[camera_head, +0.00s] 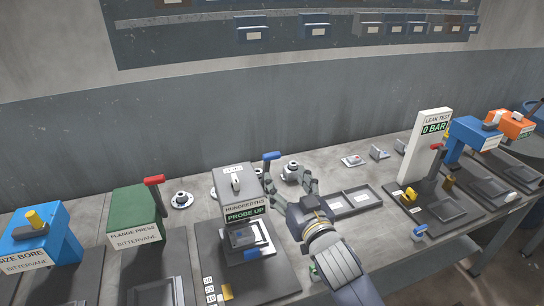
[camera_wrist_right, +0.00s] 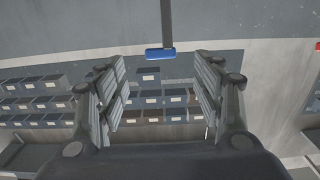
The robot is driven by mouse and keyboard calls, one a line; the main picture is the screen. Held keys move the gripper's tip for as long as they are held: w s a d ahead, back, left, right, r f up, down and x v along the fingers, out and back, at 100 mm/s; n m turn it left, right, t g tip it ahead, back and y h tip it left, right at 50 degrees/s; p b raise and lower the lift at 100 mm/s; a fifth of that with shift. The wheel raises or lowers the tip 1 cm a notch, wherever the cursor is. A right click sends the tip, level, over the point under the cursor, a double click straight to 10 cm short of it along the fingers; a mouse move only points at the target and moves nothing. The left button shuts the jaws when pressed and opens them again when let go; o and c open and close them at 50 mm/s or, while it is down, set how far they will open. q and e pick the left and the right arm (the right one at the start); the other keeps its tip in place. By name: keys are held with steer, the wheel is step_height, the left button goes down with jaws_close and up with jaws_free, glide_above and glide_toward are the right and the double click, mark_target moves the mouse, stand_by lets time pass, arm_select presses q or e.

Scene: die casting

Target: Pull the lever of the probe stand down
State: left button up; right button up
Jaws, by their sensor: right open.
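The probe stand (camera_head: 243,208) is a grey box on a dark base, with a sign reading "HUNDREDTHS PROBE UP". Its lever (camera_head: 271,156) has a blue grip and rises at the box's right side. In the right wrist view the blue lever grip (camera_wrist_right: 160,53) hangs on a dark rod, in the gap between the fingertips or just beyond them; the depth is unclear. My right gripper (camera_head: 290,184) is open and empty, to the right of the stand and slightly below the lever grip in the picture. My left gripper is not in view.
A green flange press (camera_head: 137,216) with a red lever and a blue size bore station (camera_head: 42,243) stand to the left. A grey divided tray (camera_head: 354,201) lies right of my gripper. A white leak test post (camera_head: 427,143) stands further right. Small metal parts lie near the wall.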

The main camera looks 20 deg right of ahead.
mark_target(273, 159)
steer(key=w+p, duration=0.1)
steer(key=w, duration=0.3)
steer(key=w+p, duration=0.1)
steer(key=w, duration=0.4)
steer(key=shift+w+a+r+p, duration=0.1)
steer(key=shift+a+r+p, duration=0.1)
steer(key=shift+p, duration=0.2)
steer(key=shift+w+f, duration=0.15)
steer(key=shift+w, duration=0.65)
